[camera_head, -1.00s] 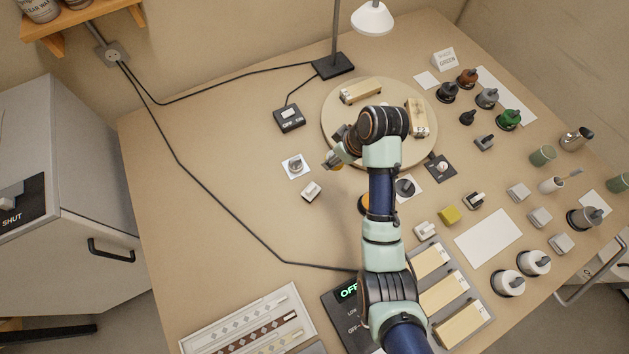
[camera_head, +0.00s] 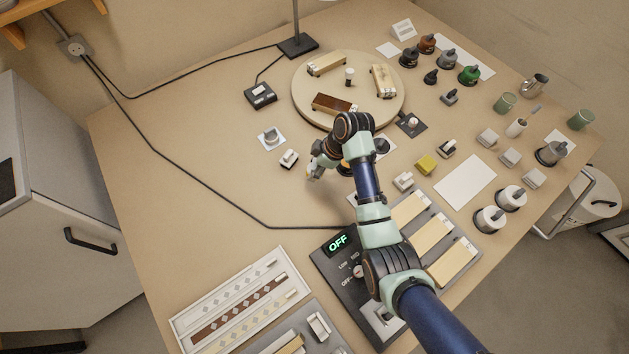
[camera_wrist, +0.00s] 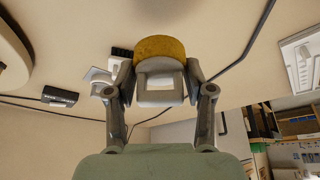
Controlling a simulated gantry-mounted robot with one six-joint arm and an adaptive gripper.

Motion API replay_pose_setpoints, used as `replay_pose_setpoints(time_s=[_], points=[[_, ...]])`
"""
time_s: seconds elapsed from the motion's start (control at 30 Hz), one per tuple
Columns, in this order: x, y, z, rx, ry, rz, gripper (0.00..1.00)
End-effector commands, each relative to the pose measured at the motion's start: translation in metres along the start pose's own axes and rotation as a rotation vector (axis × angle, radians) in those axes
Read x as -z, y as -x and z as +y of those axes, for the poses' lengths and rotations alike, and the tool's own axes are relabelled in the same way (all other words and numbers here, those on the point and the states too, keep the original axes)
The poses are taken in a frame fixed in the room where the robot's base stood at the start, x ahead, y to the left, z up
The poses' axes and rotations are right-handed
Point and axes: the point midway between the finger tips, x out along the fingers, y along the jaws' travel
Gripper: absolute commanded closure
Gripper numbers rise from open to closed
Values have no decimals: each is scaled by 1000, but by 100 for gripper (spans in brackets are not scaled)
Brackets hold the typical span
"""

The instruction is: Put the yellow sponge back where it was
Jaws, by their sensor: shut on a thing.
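The yellow sponge (camera_wrist: 160,47) is an ochre round-edged pad with a pale grey blocky handle. In the wrist view it sits between my gripper's two fingers. My gripper (camera_head: 313,170) is shut on it. In the head view my gripper is over the bench, in front of the round turntable, and only a small bit of yellow shows at the fingertips. How high the sponge is above the bench I cannot tell. A white card (camera_head: 353,199) shows beside my arm, partly hidden by it.
The round turntable (camera_head: 300,98) carries several bars and a small dark-topped piece. A small switch block (camera_head: 289,159) stands just left of my gripper.

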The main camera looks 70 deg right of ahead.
Motion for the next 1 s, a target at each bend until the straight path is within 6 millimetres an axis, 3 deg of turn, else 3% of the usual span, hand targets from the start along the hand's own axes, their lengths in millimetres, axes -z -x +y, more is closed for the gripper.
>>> replay_pose_setpoints(time_s=[0.03,0.1,0.37,0.6,0.97,1.0], points=[[-7,-16,-1,2,-2,-1,75],[-11,-26,-1,2,-1,-1,75],[-15,-36,0,0,0,0,75],[-30,-72,0,1,-1,0,75],[-32,-76,0,-1,0,0,75],[-31,-75,0,-1,0,1,42]])
